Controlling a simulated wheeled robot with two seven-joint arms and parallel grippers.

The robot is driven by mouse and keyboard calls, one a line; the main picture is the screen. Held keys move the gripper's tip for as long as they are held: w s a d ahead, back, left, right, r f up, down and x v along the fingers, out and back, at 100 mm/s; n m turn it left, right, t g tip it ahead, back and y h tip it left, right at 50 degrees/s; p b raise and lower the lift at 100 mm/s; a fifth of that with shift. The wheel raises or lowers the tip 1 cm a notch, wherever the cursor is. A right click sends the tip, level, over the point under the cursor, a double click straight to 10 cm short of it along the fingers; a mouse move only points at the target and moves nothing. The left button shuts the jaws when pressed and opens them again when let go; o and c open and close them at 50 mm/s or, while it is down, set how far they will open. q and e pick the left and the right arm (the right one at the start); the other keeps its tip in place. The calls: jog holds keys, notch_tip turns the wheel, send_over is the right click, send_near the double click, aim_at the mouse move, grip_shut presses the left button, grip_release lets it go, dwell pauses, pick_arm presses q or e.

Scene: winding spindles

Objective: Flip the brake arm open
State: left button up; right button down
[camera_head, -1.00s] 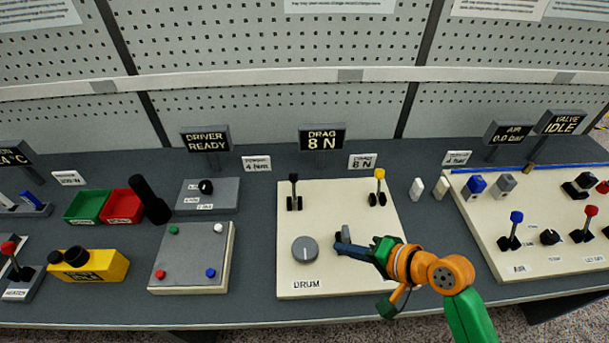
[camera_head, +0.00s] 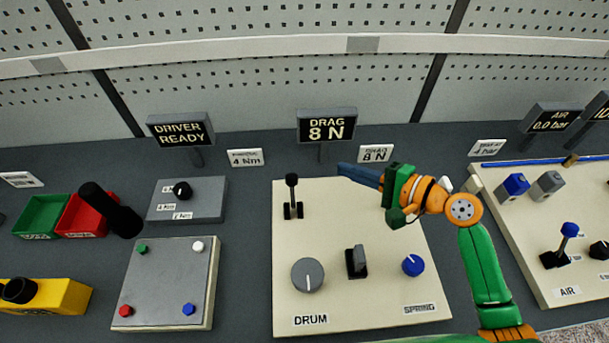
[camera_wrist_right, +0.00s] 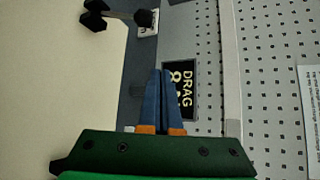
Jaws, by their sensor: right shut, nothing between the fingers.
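The cream drum panel (camera_head: 340,225) stands in the middle of the bench. It bears a black-knobbed lever (camera_head: 292,195), standing up at its back left, a grey DRUM knob (camera_head: 307,275), a small dark upright lever (camera_head: 356,262) and a blue SPRING knob (camera_head: 413,265). No part is labelled brake, so I cannot tell which is the brake arm. My right gripper (camera_head: 343,169) is shut and empty over the panel's back edge, fingers pointing left, right of the black-knobbed lever. It hides the back right lever. In the wrist view its blue fingers (camera_wrist_right: 160,74) are together, apart from the black-knobbed lever (camera_wrist_right: 144,18).
The DRAG 8 N display (camera_head: 326,125) stands behind the panel, close beyond my fingertips. A grey button box (camera_head: 165,280) is to the left, with red (camera_head: 85,215) and green (camera_head: 42,216) bins further left. The AIR panel (camera_head: 540,265) is at the right.

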jog(key=f+b, duration=0.2)
jog(key=f, duration=0.1)
jog(key=shift+s+f, duration=0.15)
jog(key=shift+s, duration=0.2)
pick_arm(q)
jog(key=f, duration=0.3)
jog(key=shift+s+f, duration=0.2)
jog(key=shift+s, duration=0.1)
pick_arm(e)
jog(key=shift+w, duration=0.2)
